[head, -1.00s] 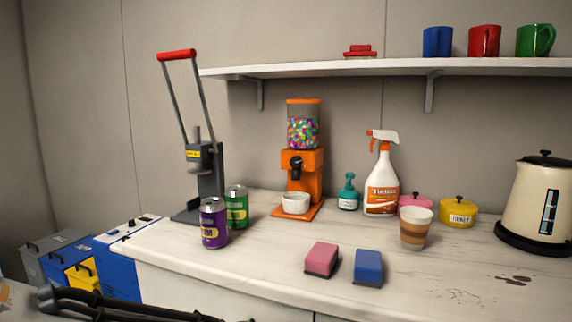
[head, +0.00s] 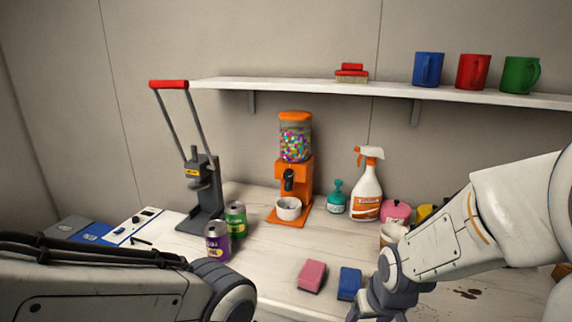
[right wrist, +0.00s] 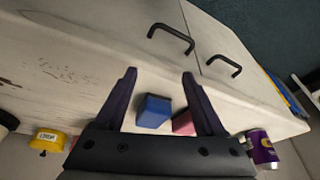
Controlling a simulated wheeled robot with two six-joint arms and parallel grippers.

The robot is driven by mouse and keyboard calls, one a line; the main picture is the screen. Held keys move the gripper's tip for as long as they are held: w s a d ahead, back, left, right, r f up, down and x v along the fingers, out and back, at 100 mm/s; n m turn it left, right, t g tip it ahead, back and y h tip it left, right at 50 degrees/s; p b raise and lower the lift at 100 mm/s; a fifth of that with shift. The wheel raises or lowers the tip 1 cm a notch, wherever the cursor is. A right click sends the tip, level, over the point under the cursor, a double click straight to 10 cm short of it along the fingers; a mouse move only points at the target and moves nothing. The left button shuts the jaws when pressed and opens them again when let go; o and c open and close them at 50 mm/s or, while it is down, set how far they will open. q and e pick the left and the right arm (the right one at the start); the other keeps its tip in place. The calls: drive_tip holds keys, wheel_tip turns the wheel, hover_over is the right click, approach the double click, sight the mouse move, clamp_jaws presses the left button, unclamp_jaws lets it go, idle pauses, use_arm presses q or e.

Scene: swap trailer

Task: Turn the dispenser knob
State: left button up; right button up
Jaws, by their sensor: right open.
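The orange candy dispenser (head: 293,170) stands upright on the counter near the back wall, with a clear hopper of coloured candies. Its black knob (head: 289,174) is on the front, above a white bowl (head: 288,212). My right arm reaches in from the right in the head view, its wrist end low at the bottom edge, to the right of the dispenser and apart from it. In the right wrist view my right gripper (right wrist: 159,74) is open and empty above the counter's front edge. My left arm shows at lower left in the head view, but its gripper is out of frame.
A purple can (head: 217,241) and a green can (head: 235,219) stand left of the dispenser, near a grey lever press (head: 203,200). A spray bottle (head: 366,192) stands to its right. Pink (head: 312,276) and blue (head: 349,284) sponges lie in front. A shelf (head: 300,86) runs above.

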drive_tip(key=w+a+r+t, duration=0.3)
drive_tip(key=w+a, duration=0.1)
drive_tip(key=w, duration=0.6)
drive_tip(key=w+a+r+t, duration=0.2)
drive_tip(key=w+a+t, duration=0.15)
drive_tip(key=w, duration=0.65)
drive_tip(key=m+t+h, duration=0.1)
drive_tip(key=t+h, duration=0.3)
drive_tip(key=t, duration=0.4)
approach(288, 177)
use_arm(q)
wheel_tip(288, 177, up, 3)
drive_tip(key=shift+r+p, duration=0.15)
drive_tip(key=shift+p, duration=0.85)
use_arm(e)
drive_tip(key=shift+g, duration=0.25)
drive_tip(key=x, duration=0.8)
drive_tip(key=shift+w+r, duration=0.15)
drive_tip(key=shift+w, duration=0.15)
drive_tip(key=shift+c, duration=0.4)
